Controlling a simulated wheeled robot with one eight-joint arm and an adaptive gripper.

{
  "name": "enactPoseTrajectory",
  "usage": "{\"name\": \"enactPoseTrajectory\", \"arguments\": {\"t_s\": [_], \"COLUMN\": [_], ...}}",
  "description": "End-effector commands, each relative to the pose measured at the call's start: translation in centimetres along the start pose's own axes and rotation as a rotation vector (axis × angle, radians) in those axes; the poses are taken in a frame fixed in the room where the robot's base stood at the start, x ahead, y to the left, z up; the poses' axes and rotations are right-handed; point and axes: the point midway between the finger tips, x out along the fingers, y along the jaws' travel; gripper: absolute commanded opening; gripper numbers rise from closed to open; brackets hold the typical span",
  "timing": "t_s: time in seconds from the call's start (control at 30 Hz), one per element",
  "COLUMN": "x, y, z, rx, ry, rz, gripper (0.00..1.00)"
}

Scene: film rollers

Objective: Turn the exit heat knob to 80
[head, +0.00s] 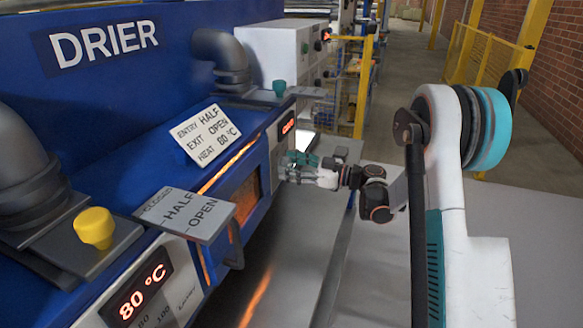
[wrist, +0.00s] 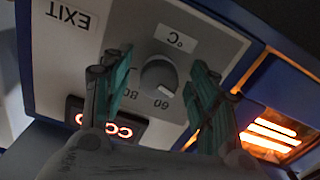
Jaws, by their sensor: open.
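The exit heat knob (wrist: 158,77) is a round grey dial on a light panel marked EXIT, upside down in the wrist view. Printed numbers stand around it, some hard to read. My gripper (wrist: 164,74) is open, with its teal fingertips on either side of the knob; contact cannot be told. A glowing orange display (wrist: 110,128) beside the knob is partly covered by a finger. In the head view my gripper (head: 290,166) is at the far panel of the blue drier (head: 130,90), and the knob is hidden there.
A sign (head: 206,136) reads entry half, exit open, heat 80 °C. The near panel display (head: 143,292) shows 80 °C. A yellow knob (head: 94,227) and a green knob (head: 279,87) stand on top. A glowing opening (wrist: 268,135) is beside the exit panel.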

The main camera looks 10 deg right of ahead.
Motion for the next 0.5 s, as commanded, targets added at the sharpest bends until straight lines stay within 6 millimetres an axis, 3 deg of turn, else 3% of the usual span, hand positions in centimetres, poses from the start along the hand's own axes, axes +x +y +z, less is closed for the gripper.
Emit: {"name": "enactPoseTrajectory", "arguments": {"t_s": [0.2,0.4,0.5], "x": [0.01,0.0,0.0], "y": [0.0,0.0,-0.01], "z": [-0.02,-0.02,-0.01], "rx": [0.0,0.0,0.0], "ry": [0.0,0.0,0.0], "rz": [0.0,0.0,0.0], "gripper": [0.52,0.1,0.1]}}
